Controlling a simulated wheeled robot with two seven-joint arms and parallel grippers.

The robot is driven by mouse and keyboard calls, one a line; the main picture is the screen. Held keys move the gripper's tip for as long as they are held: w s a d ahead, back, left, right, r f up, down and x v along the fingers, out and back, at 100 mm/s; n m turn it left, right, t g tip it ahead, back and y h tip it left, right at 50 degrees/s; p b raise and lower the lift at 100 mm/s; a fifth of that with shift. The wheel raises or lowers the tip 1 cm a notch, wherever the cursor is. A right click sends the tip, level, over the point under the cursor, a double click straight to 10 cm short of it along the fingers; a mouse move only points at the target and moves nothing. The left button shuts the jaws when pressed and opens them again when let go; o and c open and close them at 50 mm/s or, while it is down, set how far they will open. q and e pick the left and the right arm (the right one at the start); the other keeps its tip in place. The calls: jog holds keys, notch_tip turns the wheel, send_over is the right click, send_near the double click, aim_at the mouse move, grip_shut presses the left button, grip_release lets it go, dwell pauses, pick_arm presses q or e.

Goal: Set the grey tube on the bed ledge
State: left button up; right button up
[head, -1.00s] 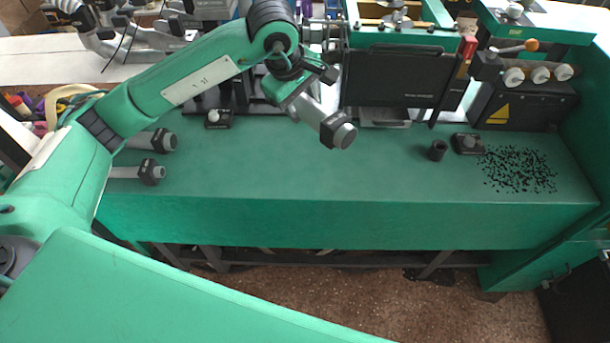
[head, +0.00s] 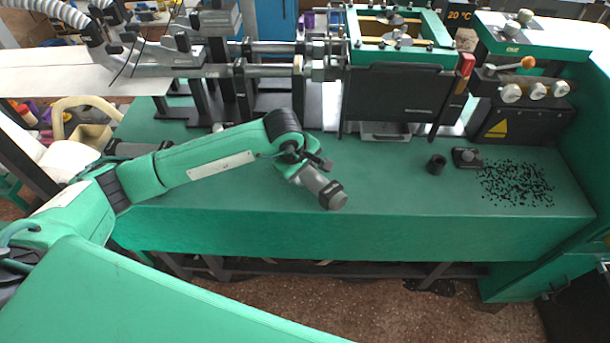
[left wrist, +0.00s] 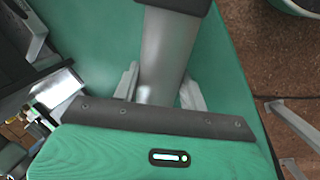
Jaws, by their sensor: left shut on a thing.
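The grey tube (head: 318,184) is a silvery cylinder with a dark band near its lower end. My left gripper (head: 302,170) is shut on it and holds it tilted, the banded end pointing down and right, over the front part of the green bed ledge (head: 400,187). I cannot tell whether its end touches the ledge. In the left wrist view the tube (left wrist: 165,50) runs up between the two pale fingers of my left gripper (left wrist: 160,92), with its dark band at the top edge. My right gripper is not in view.
A small black cup (head: 437,165) and a black knob block (head: 467,157) stand right on the ledge, beside scattered black plugs (head: 515,184). A dark machine panel (head: 400,98) rises behind.

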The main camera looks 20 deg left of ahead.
pick_arm(q)
notch_tip(320, 180, down, 2)
jog(key=shift+f, duration=0.25)
jog(key=o, duration=1.3)
jog(key=shift+s+r, duration=0.1)
jog(key=shift+r, duration=0.4)
jog(key=b+v, duration=0.1)
jog(key=v, duration=1)
jog(key=shift+r, duration=0.15)
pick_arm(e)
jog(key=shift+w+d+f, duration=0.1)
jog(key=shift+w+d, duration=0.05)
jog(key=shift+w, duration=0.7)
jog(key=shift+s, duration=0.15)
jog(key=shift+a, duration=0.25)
